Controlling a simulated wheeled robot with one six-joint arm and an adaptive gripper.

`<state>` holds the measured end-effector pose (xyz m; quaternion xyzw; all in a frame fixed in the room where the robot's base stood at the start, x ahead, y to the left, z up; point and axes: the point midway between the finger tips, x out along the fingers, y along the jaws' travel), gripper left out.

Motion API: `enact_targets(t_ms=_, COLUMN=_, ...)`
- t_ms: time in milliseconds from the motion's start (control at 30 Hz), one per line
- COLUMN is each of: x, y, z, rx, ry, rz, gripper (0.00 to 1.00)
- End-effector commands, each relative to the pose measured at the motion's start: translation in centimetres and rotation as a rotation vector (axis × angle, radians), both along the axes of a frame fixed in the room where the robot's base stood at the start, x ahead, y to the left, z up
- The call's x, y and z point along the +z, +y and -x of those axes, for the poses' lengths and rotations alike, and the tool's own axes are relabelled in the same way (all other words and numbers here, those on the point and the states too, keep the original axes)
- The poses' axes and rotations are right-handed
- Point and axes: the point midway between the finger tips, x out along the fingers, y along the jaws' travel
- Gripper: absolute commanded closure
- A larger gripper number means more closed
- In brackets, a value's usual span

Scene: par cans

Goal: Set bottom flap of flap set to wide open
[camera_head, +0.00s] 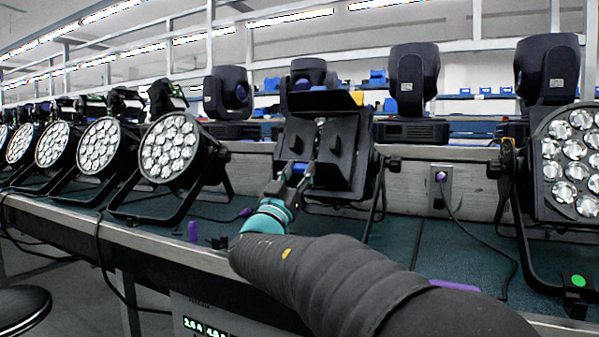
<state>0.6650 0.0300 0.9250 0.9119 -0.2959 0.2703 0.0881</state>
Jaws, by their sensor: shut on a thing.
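The flap set (345,150) is a group of dark plates on the front of the middle par can. Its top flap (322,101) sticks out toward me at the upper edge. The bottom flap (335,193) is at the lower front, partly hidden by my gripper. My gripper (303,172) reaches up from below to the lower left part of the flap set. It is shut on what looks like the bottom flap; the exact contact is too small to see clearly.
A row of par cans with round lenses (169,148) stands to the left, and another (570,160) stands at the right. A grey socket box (440,188) with a cable is right of the flap set. The teal bench top (455,245) is mostly clear there.

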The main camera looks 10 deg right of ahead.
Motion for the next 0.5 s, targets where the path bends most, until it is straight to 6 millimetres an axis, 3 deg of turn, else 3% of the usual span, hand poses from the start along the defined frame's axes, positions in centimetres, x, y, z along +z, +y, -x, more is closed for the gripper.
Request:
enact_targets(t_ms=267, x=0.05, y=-0.05, z=0.03, rx=-0.002, ry=-0.001, rz=-0.001, gripper=0.94)
enact_targets(t_ms=300, x=0.06, y=-0.05, z=0.03, rx=-0.002, ry=-0.001, rz=-0.001, gripper=0.49)
enact_targets(t_ms=367, x=0.06, y=-0.05, z=0.03, rx=-0.002, ry=-0.001, rz=-0.001, gripper=0.34)
enact_targets(t_ms=500, x=0.05, y=-0.03, z=0.02, rx=-0.001, ry=0.0, rz=0.0, gripper=0.33)
